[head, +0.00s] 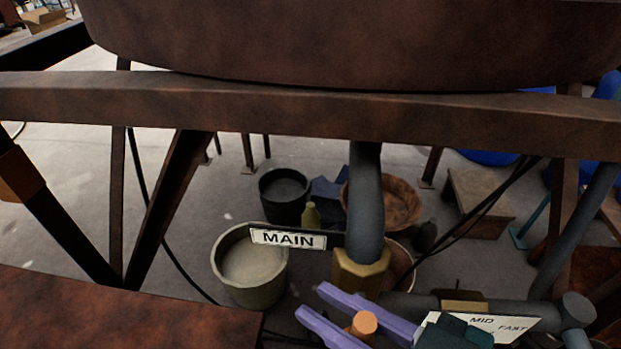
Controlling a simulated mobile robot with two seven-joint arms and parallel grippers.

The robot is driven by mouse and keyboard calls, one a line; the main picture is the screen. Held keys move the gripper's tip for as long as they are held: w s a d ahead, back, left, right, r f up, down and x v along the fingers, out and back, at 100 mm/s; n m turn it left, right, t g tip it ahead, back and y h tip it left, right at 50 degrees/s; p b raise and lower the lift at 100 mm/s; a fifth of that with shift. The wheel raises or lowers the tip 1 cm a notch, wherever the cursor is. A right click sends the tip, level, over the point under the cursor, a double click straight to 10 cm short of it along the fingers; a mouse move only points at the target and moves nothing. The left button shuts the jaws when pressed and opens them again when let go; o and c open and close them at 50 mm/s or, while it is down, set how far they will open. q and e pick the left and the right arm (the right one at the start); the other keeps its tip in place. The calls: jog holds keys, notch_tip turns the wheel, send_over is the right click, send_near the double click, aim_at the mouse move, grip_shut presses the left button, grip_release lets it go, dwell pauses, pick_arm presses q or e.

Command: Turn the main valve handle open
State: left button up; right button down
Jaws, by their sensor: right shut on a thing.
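The white MAIN label (288,238) hangs beside a grey vertical pipe (367,200). The pipe runs down into a brass hexagonal fitting (360,272). Just below the fitting is an orange, round-ended piece, which appears to be the main valve handle (363,324). My right gripper (310,300), with purple fingers, comes in from the lower right, one finger on each side of the orange piece, and is shut on it. The rest of the handle is hidden by the fingers or below the picture edge. My left gripper is not in view.
A rusty beam (300,108) and a large vat (350,40) cross the top. A horizontal pipe with a MID/FAST plate (492,326) lies close at the right. A pale bucket (250,265), a black bucket (284,195) and black cables stand or run below.

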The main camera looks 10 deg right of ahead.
jog(key=c, duration=1)
grip_release()
jog(key=shift+s, duration=0.1)
jog(key=v, duration=0.9)
jog(key=shift+s+d+r+p, duration=0.1)
jog(key=shift+s+d+p, duration=0.15)
jog(key=shift+d+p, duration=0.05)
jog(key=shift+w, duration=0.1)
